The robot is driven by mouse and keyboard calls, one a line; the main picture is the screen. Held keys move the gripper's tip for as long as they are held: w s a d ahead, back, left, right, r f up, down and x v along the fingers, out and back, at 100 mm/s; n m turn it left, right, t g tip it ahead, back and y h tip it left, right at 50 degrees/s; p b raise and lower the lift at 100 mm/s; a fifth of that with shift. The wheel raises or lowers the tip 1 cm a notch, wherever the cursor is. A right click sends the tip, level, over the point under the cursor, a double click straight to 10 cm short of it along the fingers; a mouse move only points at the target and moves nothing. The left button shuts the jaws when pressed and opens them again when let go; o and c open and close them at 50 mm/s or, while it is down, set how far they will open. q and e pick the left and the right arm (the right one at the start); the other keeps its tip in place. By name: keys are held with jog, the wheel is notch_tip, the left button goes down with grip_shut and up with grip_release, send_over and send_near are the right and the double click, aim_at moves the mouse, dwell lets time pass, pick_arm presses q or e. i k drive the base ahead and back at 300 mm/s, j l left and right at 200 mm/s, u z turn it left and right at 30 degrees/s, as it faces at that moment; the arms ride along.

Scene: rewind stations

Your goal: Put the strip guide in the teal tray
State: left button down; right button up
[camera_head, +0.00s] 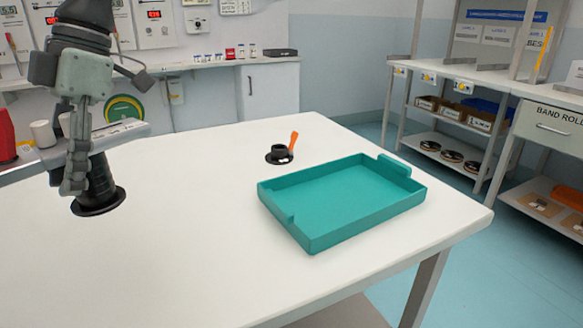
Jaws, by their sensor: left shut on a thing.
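The teal tray (345,196) lies on the white table and is empty. A long grey bar (118,134) with white rollers (44,133), apparently the strip guide, runs in from the left edge above the table. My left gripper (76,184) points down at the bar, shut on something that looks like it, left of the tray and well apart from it. Its fingers hide part of the bar. A black post with a round base (99,200) stands right behind the fingers; whether the bar touches it I cannot tell. My right gripper is out of view.
A small black round piece with an orange lever (280,152) is on the table just behind the tray. The table (190,240) is clear between gripper and tray. A red object (6,138) is at the far left. Shelves stand beyond the table at right.

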aim_at(329, 202)
jog(key=i+l+u, duration=0.1)
jog(key=l, duration=0.3)
jog(key=i+l+u, duration=0.1)
jog(key=l, duration=0.35)
jog(key=i+l+u, duration=0.1)
jog(key=l, duration=0.35)
jog(key=i+l, duration=0.25)
jog(key=l, duration=0.2)
jog(key=i+l+u, duration=0.15)
jog(key=l, duration=0.25)
jog(key=k, duration=0.05)
